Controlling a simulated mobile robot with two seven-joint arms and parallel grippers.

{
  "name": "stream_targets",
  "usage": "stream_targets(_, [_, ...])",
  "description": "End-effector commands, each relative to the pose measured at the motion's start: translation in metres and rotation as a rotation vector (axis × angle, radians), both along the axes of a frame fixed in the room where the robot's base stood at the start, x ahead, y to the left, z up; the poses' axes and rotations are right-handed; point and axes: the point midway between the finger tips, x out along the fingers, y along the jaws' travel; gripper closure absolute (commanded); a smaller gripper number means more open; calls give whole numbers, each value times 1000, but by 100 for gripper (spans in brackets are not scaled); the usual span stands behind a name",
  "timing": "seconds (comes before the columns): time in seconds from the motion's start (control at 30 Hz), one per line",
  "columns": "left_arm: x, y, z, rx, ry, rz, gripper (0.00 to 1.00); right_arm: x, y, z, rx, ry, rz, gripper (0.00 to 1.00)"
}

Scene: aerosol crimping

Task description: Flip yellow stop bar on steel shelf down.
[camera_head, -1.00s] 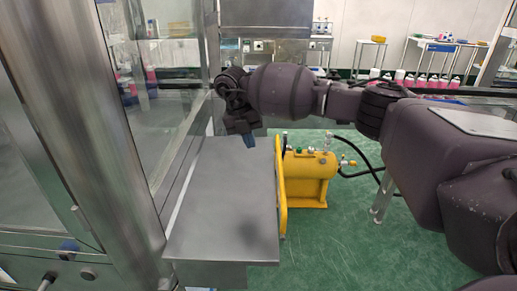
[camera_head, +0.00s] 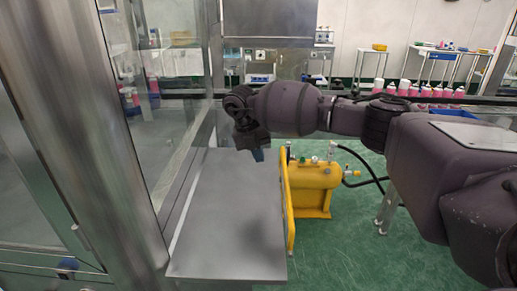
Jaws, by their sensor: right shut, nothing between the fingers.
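The steel shelf (camera_head: 222,222) sticks out from the glass-walled machine in the middle of the view. The yellow stop bar (camera_head: 288,205) runs along the shelf's right edge and stands up a little above its top. My right gripper (camera_head: 258,153) is shut and empty, pointing down over the far right corner of the shelf, near the far end of the bar. I cannot tell whether its fingertips touch the bar. My left gripper is not in view.
A yellow tank (camera_head: 316,185) with valves and a black hose stands on the green floor just right of the bar. The machine's steel post (camera_head: 85,120) and glass wall close off the left. Pink bottles (camera_head: 430,91) line up at the back right. The shelf top is clear.

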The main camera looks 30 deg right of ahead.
Motion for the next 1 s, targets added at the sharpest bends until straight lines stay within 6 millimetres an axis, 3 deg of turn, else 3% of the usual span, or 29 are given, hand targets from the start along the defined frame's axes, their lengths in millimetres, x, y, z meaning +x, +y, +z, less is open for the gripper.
stream_targets(0.33, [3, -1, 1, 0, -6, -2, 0, -10, -15, -60, 2, 3, 0, 100])
stream_targets(0.6, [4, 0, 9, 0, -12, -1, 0, -27, -43, -62, 1, 1, 0, 100])
stream_targets(1.0, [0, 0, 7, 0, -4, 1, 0, -30, -48, -64, 2, 1, 1, 100])
